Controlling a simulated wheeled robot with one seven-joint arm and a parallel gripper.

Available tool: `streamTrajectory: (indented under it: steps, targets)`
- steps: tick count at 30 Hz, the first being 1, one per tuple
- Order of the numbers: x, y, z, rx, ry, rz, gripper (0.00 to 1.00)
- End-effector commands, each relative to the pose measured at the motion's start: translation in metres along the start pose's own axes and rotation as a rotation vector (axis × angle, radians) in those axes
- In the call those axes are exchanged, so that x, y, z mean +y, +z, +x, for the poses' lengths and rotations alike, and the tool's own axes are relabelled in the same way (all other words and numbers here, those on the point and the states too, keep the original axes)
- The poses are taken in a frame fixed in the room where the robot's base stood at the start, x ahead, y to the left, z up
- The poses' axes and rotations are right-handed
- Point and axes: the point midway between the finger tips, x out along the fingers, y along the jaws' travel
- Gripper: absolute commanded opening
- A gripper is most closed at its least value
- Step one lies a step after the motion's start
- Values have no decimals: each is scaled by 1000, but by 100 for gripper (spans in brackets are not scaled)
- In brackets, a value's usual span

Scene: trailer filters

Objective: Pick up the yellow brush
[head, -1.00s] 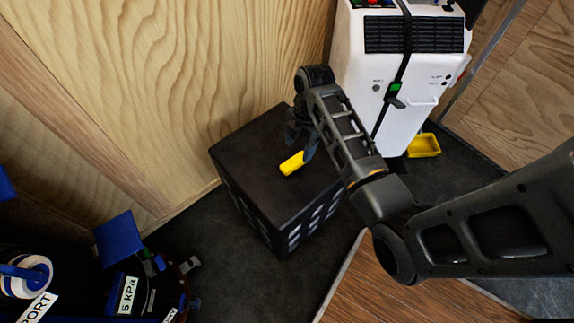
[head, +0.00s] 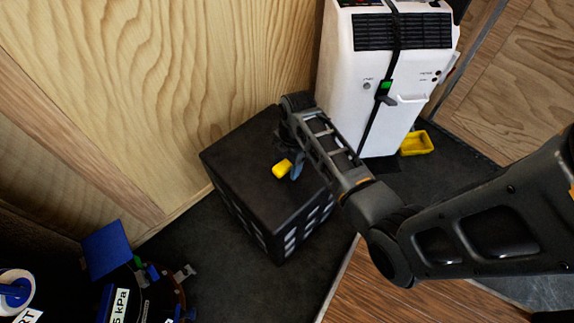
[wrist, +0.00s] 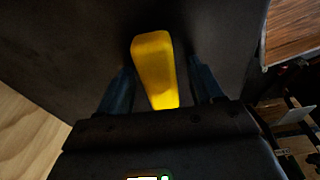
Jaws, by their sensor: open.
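The yellow brush (head: 282,169) lies on top of the black crate (head: 232,160), which stands against the wooden wall. Only its yellow part shows; the rest is hidden by my gripper. My gripper (head: 293,163) is low over the crate top at the brush. In the wrist view, the brush (wrist: 155,68) lies between the two open fingers of my gripper (wrist: 160,88), with a dark gap on each side. I cannot tell how far the fingertips are above the crate top.
A white appliance (head: 385,100) with a black strap stands behind my arm, with a yellow tray (head: 416,143) on the floor beside it. Blue and black equipment (head: 130,280) is at the lower left. The wooden wall (head: 150,80) borders the crate.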

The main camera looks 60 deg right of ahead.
Motion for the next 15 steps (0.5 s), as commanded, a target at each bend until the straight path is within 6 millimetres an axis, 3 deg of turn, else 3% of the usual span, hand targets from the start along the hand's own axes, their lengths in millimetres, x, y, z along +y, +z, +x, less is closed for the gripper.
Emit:
streamTrajectory:
  steps: [15]
  targets:
    - [0, 1, 5, 0, 0, 0, 66]
